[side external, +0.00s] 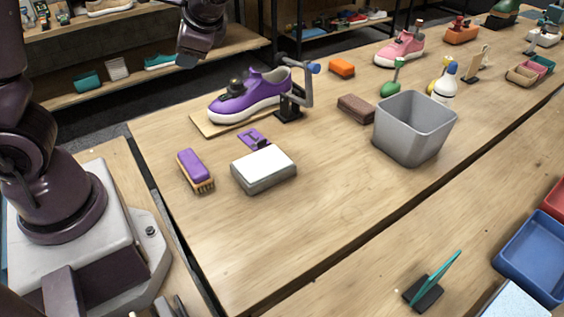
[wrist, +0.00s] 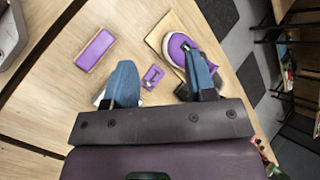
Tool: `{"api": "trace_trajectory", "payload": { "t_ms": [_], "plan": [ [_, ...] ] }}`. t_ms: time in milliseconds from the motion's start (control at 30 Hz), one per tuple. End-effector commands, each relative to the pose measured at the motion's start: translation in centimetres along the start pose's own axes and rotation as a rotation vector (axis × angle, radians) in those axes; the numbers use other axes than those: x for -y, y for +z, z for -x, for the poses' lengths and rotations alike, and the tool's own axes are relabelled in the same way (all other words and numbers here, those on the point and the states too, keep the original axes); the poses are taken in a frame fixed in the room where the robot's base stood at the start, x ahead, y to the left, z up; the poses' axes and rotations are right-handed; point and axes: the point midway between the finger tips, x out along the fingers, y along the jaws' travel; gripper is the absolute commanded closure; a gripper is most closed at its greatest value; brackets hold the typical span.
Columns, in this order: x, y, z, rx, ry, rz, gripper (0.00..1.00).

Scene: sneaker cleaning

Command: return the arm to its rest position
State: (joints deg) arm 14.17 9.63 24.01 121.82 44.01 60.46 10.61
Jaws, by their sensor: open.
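My gripper (wrist: 159,60) shows in the wrist view with its two blue fingers wide apart and nothing between them. In the side view the end of my arm (side external: 203,32) hangs at the top edge, above and behind the table's far left corner. A purple sneaker (side external: 247,96) sits on a thin wooden board (side external: 205,124) beside a dark clamp stand. In the wrist view the sneaker (wrist: 177,48) is partly hidden by the right finger. A purple-backed brush (side external: 195,168) lies bristles down on the table, apart from my gripper.
A white-topped block (side external: 264,168), a small purple piece (side external: 254,139), a brown block (side external: 356,109) and a grey bin (side external: 414,128) stand on the table (side external: 300,245). A pink sneaker (side external: 399,48) is farther back. The table's front left is clear. Shelves stand behind.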

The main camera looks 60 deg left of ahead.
Motion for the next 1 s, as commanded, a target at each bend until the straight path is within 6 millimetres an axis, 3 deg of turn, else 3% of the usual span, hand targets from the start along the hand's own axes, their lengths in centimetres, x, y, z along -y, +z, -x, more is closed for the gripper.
{"api": "trace_trajectory", "payload": {
  "t_ms": [500,700,1000],
  "plan": [
    [-9.6,5.2,11.7,-0.652,0.452,0.514,0.49],
    [-11.6,6.3,13.7,-0.766,0.520,0.600,0.49],
    [-12.0,6.4,14.0,-0.783,0.532,0.614,0.49]
  ]
}}
